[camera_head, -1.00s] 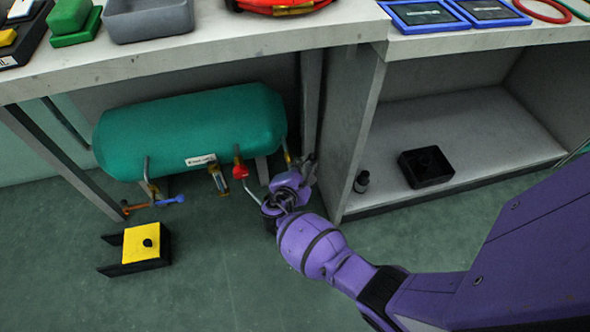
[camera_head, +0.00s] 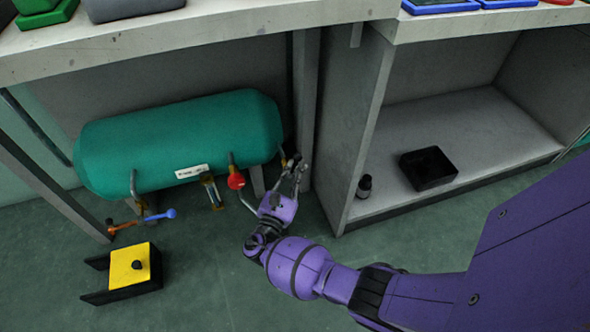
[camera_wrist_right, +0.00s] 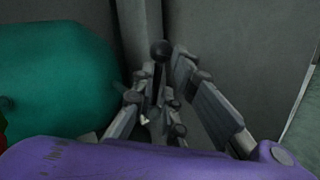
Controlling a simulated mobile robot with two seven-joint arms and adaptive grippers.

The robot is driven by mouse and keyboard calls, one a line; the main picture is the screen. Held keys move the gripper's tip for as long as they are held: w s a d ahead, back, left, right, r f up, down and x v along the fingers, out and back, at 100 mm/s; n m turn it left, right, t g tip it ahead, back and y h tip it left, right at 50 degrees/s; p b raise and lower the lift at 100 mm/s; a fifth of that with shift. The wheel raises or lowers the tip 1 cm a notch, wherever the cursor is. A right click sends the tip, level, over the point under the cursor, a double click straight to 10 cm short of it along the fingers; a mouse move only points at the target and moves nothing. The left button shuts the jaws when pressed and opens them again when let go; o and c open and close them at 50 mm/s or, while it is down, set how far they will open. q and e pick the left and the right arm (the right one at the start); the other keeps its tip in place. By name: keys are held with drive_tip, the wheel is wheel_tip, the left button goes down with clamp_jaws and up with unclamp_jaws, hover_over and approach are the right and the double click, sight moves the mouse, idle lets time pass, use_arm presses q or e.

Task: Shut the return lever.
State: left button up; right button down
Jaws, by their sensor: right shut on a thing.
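A green tank (camera_head: 180,140) lies under the bench. My right gripper (camera_head: 294,170) is at its right end, by the bench leg. In the right wrist view a dark lever with a black ball knob (camera_wrist_right: 160,50) stands between the fingers of this gripper (camera_wrist_right: 158,88), which is shut on it. The lever's lower part is hidden by the fingers. Left of my gripper a red handle (camera_head: 235,181) sits on a pipe under the tank. A blue lever (camera_head: 160,215) and an orange lever (camera_head: 122,227) are at the tank's lower left. My left gripper is not in view.
A yellow and black block (camera_head: 134,268) with a black knob stands on the floor at left. The cabinet's side panel (camera_head: 352,130) is close to the right of my gripper. A black tray (camera_head: 428,168) and a small black bottle (camera_head: 364,186) are on the cabinet's shelf.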

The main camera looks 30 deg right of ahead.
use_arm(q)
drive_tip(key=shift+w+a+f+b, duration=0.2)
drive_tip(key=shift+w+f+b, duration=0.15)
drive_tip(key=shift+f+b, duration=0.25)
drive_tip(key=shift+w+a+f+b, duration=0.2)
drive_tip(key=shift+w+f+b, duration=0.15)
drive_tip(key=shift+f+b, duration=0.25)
use_arm(e)
drive_tip(key=shift+w+a+r+n+t+h, duration=0.15)
drive_tip(key=shift+w+a+n+t, duration=0.15)
drive_tip(key=shift+n+t, duration=0.6)
drive_tip(key=shift+w+a+f+n+t+h, duration=0.15)
drive_tip(key=shift+a+n+t, duration=0.3)
drive_tip(key=shift+n, duration=0.75)
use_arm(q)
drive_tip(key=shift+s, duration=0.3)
use_arm(e)
drive_tip(key=shift+r, duration=0.15)
drive_tip(key=c, duration=1.8)
unclamp_jaws()
drive_tip(key=shift+w+a, duration=0.1)
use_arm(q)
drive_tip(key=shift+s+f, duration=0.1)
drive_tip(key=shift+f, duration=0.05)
use_arm(e)
drive_tip(key=shift+f, duration=0.2)
drive_tip(key=v, duration=1.2)
